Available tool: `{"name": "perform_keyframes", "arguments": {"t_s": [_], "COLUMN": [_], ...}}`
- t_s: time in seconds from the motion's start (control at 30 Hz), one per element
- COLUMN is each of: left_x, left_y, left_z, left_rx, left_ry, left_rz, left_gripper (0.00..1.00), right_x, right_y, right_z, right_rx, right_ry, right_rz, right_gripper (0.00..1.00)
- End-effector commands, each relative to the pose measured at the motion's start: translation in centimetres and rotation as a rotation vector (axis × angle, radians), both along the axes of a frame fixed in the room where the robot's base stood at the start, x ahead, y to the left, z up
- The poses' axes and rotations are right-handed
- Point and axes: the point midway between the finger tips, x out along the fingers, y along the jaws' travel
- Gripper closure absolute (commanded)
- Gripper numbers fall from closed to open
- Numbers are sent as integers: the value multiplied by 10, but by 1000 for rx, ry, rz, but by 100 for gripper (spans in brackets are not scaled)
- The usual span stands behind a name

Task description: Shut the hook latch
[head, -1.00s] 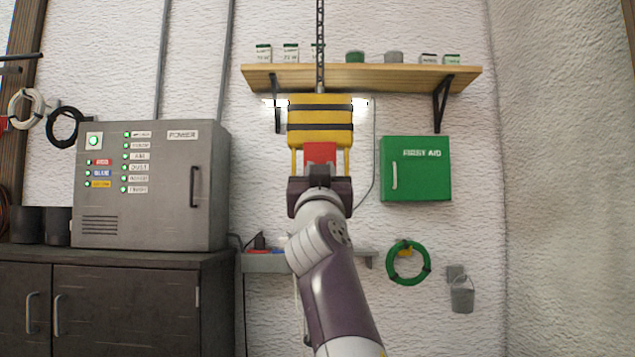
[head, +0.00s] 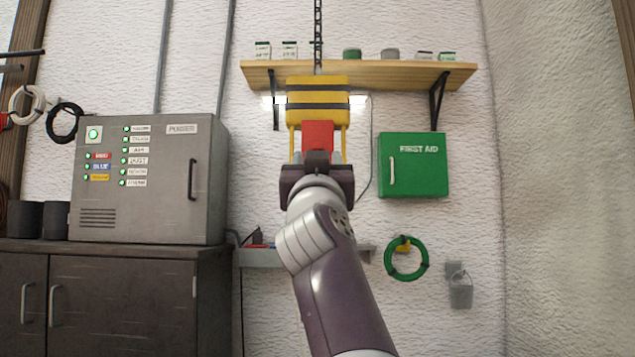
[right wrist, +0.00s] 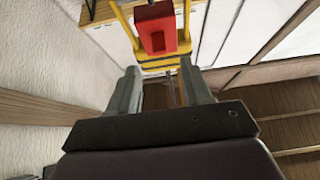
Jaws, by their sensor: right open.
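A yellow block with black stripes (head: 318,103) hangs on a chain in the middle of the head view. Below it is a red block (head: 318,135) between two yellow bars; it also shows at the top of the right wrist view (right wrist: 157,28). My right gripper (head: 318,162) is just below or in front of the red block in the head view. In the right wrist view its two fingers (right wrist: 161,85) are apart. A thin grey piece (right wrist: 170,90) shows between them; I cannot tell if it is the hook. The latch is not clearly visible. My left gripper is not in view.
A wooden shelf (head: 390,75) with small jars is on the wall behind the yellow block. A grey power cabinet (head: 150,215) stands on a dark cupboard (head: 120,290) at left. A green first aid box (head: 415,175) and a green coil (head: 406,275) hang at right.

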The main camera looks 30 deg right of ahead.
Motion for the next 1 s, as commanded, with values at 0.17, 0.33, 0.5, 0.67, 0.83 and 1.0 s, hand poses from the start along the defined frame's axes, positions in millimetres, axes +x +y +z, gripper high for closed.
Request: {"name": "perform_keyframes", "arguments": {"t_s": [0.17, 0.33, 0.5, 0.67, 0.83, 1.0], "left_x": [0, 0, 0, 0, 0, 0], "left_y": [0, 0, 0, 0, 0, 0], "left_z": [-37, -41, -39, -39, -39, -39], "left_rx": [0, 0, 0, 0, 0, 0], "left_ry": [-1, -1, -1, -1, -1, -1], "left_rz": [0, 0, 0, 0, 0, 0], "left_gripper": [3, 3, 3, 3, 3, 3], "right_x": [-27, -36, -36, -36, -36, 19], "right_y": [17, 22, 22, 22, 22, 26], "right_z": [-27, -28, -27, -27, -27, -84], "right_rx": [0, 1, 1, 1, -10, -52], "right_ry": [-1, 1, 0, 0, 6, 227], "right_rz": [2, 1, 1, 1, -8, 7], "right_gripper": [51, 51, 51, 51, 51, 51]}}
